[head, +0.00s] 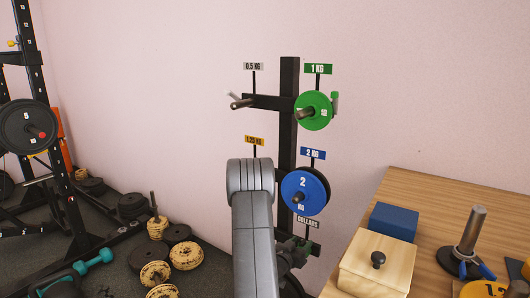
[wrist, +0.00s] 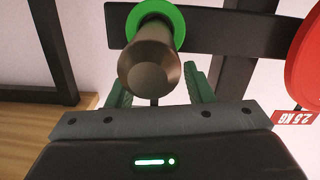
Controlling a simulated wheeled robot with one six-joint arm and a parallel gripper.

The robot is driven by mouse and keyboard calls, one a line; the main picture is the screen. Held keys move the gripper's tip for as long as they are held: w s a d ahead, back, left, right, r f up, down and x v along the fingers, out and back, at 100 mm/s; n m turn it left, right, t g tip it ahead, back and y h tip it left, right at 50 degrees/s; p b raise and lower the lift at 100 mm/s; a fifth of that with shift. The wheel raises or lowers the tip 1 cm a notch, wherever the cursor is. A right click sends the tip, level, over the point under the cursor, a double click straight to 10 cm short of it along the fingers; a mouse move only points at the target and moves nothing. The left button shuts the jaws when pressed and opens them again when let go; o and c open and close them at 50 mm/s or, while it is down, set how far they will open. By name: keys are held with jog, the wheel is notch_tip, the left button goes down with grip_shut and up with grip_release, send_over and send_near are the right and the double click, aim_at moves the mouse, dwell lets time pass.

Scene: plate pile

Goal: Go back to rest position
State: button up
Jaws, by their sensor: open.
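My gripper (head: 300,246) is partly hidden behind my grey arm in the head view, low by the rack post near the COLLARS sign. In the wrist view my gripper (wrist: 157,70) is open, with its two green fingers apart. A metal peg (wrist: 150,72) points at the camera between and above the fingers. A green ring (wrist: 157,12) sits around the peg farther back. Whether the fingers touch the peg I cannot tell.
The rack post (head: 289,90) holds a green 1 KG plate (head: 318,117) and a blue 2 KG plate (head: 312,183). A red plate (wrist: 305,65) is close at the right in the wrist view. A wooden table (head: 430,195) with a wooden box (head: 365,270) stands at right.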

jog(key=shift+f+t+b, duration=0.3)
jog(key=shift+f+b, duration=0.05)
jog(key=shift+b, duration=0.05)
jog(key=shift+s+a+r, duration=0.15)
jog(key=shift+s+a, duration=0.05)
jog(key=p+v, duration=0.1)
jog(key=v, duration=1)
jog(key=shift+r, duration=0.1)
